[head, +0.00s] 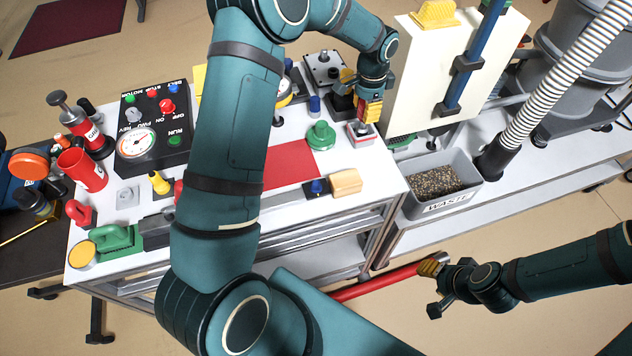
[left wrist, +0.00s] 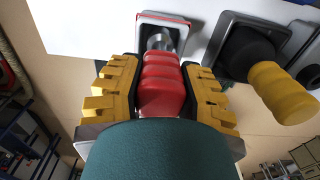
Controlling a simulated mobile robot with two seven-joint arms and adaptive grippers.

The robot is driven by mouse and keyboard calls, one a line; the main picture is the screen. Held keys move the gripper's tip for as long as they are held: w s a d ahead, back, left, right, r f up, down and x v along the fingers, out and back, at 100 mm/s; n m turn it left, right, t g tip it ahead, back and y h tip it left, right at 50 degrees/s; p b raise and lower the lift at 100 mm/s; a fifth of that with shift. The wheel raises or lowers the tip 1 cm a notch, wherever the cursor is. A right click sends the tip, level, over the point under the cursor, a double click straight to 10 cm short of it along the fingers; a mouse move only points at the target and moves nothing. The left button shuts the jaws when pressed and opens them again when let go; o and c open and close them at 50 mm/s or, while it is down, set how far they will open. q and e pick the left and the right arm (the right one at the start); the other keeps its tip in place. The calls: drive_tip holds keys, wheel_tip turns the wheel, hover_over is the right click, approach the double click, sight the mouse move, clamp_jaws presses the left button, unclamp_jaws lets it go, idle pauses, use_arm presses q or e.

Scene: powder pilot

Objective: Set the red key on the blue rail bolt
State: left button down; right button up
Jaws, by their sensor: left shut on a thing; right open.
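The red key (left wrist: 163,85) has a ribbed red grip and a metal shaft end. My left gripper (head: 369,110) is shut on its grip, and the yellow finger pads flank it in the left wrist view (left wrist: 163,90). The shaft end is at a red-edged square holder (head: 360,134); I cannot tell whether it is still inside. A small blue bolt-like piece (head: 317,187) on a dark base near the table's front edge looks like the blue rail bolt. My right gripper (head: 433,266) is open, low at the right, beside a red bar.
A yellow-handled tool (left wrist: 285,92) stands in a dark holder beside the red key. A tan block (head: 345,182) is right of the blue piece. A green knob (head: 321,136) and red mat (head: 290,165) lie nearby. A waste bin (head: 412,203) is to the right.

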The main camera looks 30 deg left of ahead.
use_arm(q)
drive_tip(key=shift+r+p, duration=1.15)
drive_tip(key=shift+r, duration=0.85)
drive_tip(key=shift+s, duration=0.1)
drive_tip(key=shift+s, duration=0.25)
drive_tip(key=s+a+m+b, duration=0.1)
drive_tip(key=s+m, duration=0.4)
drive_tip(key=s, duration=1.6)
drive_tip(key=shift+s+r+b, duration=0.25)
drive_tip(key=shift+r+b, duration=0.1)
drive_tip(key=shift+b, duration=0.2)
drive_tip(key=shift+f, duration=0.1)
